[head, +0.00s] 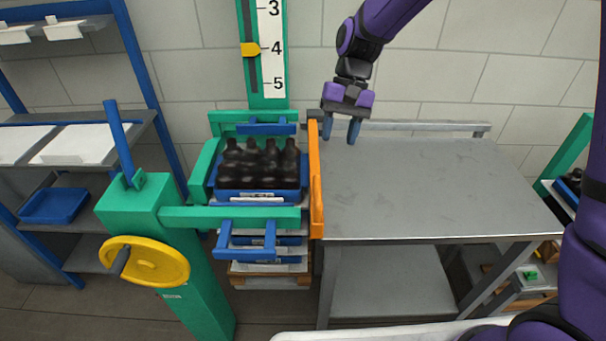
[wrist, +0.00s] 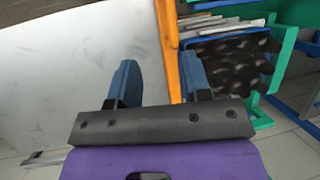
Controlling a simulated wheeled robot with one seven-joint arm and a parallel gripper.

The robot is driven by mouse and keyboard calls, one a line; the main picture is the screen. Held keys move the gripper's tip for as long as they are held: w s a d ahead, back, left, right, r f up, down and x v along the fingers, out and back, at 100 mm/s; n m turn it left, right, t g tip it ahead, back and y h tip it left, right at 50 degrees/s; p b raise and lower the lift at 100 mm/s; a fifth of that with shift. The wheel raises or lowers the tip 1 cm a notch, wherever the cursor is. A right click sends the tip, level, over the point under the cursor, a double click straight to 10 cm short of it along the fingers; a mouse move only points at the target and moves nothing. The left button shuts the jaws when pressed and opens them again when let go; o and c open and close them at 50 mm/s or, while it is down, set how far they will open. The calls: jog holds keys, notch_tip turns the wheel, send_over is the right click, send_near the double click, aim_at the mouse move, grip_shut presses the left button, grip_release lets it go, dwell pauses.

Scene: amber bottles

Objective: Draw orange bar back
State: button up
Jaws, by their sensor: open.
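The orange bar (head: 316,190) stands along the left edge of the grey table, between the table and the crate of dark bottles. My gripper (head: 341,133) is open and empty, above the table's far left corner and just right of the bar's far end in the head view. In the wrist view the orange bar (wrist: 169,50) runs down from the top between my two blue fingers (wrist: 155,85), nearer the right finger. I cannot tell whether the bar is within finger depth. Its lower end there is hidden behind my gripper.
A blue crate (head: 259,195) of dark bottles sits on a stack inside a green frame (head: 200,172). A green post with a yellow handwheel (head: 143,260) stands at left. The grey table (head: 420,190) is bare, with a low rail (head: 420,126) along its back.

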aim_at(318, 186)
jog(key=x, duration=0.4)
jog(key=a+x, duration=0.1)
jog(key=x, duration=0.3)
jog(key=w+x, duration=0.1)
jog(key=x, duration=0.3)
jog(key=shift+a+f, duration=0.15)
jog(key=shift+a, duration=0.25)
grip_shut()
